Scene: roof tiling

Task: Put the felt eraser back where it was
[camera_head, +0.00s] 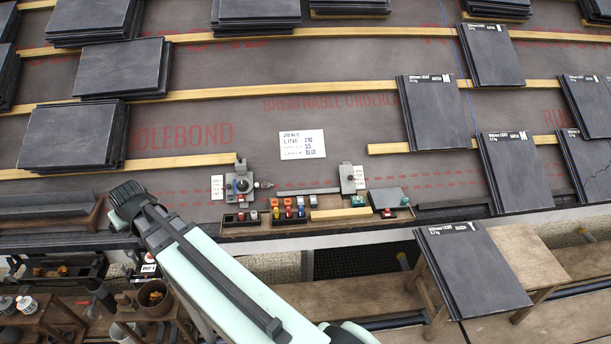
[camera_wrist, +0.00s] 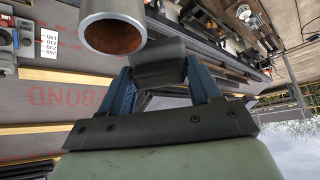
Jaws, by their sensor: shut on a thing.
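In the wrist view my gripper (camera_wrist: 158,85) has its two blue fingers closed on a dark grey block (camera_wrist: 158,68), which looks like the felt eraser. The block sits between the fingertips, clear of the roof. The end of a grey metal tube (camera_wrist: 112,28) with a rusty brown inside is close to the block's upper left; I cannot tell if they touch. In the head view my arm reaches to the left over the roof's lower edge, and the fingers and block are not clearly visible there.
A tool tray (camera_head: 300,226) with small coloured pieces lies along the roof's lower edge. Slate stacks (camera_head: 125,68) rest on wooden battens (camera_head: 220,95). A wooden shelf (camera_head: 45,325) with pots stands lower left. A slate stack (camera_head: 470,270) lies on a bench lower right.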

